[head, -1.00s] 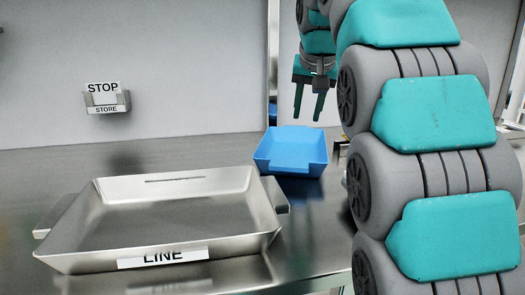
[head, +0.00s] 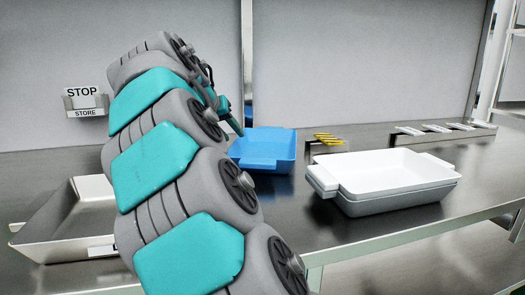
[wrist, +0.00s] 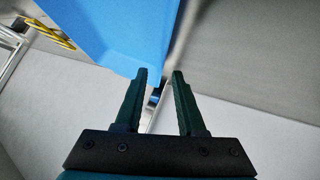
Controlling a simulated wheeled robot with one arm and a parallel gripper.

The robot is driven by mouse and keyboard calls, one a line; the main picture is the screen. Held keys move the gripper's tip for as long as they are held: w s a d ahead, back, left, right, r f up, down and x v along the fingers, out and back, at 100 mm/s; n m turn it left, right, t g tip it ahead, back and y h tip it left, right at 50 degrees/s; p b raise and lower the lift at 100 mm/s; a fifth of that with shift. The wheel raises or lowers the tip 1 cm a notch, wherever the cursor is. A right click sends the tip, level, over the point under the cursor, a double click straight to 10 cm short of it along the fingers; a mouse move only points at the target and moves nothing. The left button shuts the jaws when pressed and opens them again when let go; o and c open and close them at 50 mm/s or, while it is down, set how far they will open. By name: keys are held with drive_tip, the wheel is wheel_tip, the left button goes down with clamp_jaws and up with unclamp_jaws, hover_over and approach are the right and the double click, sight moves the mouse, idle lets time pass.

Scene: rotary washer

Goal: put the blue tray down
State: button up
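The blue tray (head: 268,145) sits upright on the steel counter, near the back wall. My gripper (head: 238,130) is at the tray's left back side in the head view, mostly hidden behind my own arm. In the wrist view, the two dark green fingers (wrist: 160,73) are apart with a clear gap. The blue tray (wrist: 125,30) fills the upper middle there, its edge close to the fingertips. The left finger overlaps it in the picture. I cannot tell whether the fingers touch it.
The steel LINE tray (head: 70,225) is at left, partly behind my arm. Yellow items (head: 328,139) lie in a low holder behind. A STOP/STORE holder (head: 84,102) is on the wall. Bare counter lies between.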

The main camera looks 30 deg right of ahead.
sight(236, 140)
drive_tip(key=x, duration=0.4)
drive_tip(key=shift+w+d+f+p, duration=0.1)
drive_tip(key=shift+w+f+p, duration=0.05)
drive_tip(key=shift+w+p, duration=0.2)
drive_tip(key=shift+s, duration=0.1)
drive_tip(key=shift+c, duration=0.3)
clamp_jaws()
idle(0.6)
